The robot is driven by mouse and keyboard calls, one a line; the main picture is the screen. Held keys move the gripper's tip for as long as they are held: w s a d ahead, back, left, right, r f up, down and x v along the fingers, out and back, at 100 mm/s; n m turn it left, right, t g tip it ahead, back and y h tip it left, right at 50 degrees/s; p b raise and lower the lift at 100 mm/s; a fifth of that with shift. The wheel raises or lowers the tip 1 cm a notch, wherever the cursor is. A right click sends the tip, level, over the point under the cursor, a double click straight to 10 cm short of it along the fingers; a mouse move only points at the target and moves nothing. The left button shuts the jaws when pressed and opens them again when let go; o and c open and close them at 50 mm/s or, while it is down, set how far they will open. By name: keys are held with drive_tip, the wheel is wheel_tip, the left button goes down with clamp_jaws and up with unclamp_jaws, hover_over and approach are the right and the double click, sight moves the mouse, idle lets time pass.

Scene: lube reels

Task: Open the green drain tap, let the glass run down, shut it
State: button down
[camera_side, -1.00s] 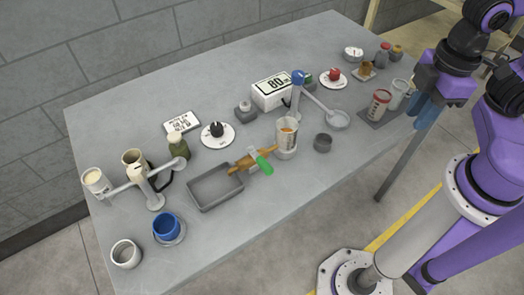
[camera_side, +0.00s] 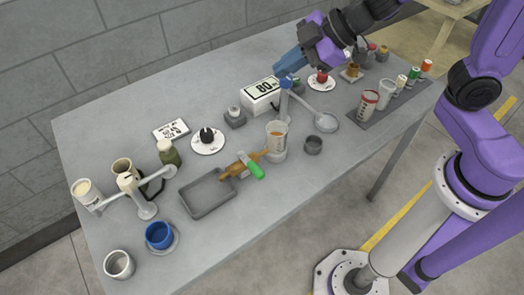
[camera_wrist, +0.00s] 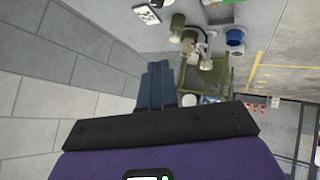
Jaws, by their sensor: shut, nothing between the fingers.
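The green tap handle (camera_side: 251,166) sits on a brown-orange drain pipe (camera_side: 232,171) near the middle of the table. The pipe runs from the foot of the clear glass (camera_side: 277,134) toward the grey tray (camera_side: 208,195). Orange shows inside the glass; its exact level is too small to tell. My gripper (camera_side: 281,66) is high over the back of the table, well apart from the tap, behind the glass. Its blue fingers also show in the wrist view (camera_wrist: 157,72), closed together with nothing between them. The tap is not clearly visible in the wrist view.
A white box marked 80 (camera_side: 261,91) and a blue-topped stand with a dish (camera_side: 326,122) are close below my gripper. A blue cup (camera_side: 159,235) stands front left.

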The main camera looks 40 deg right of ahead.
sight(250, 164)
drive_tip(key=s+a+f+n+g, duration=0.1)
drive_tip(key=s+f+n+g, duration=0.2)
drive_tip(key=g, duration=0.3)
drive_tip(key=shift+s+a+f, duration=0.15)
drive_tip(key=shift+s+f, duration=0.45)
drive_tip(key=shift+f, duration=0.3)
drive_tip(key=x, duration=1.4)
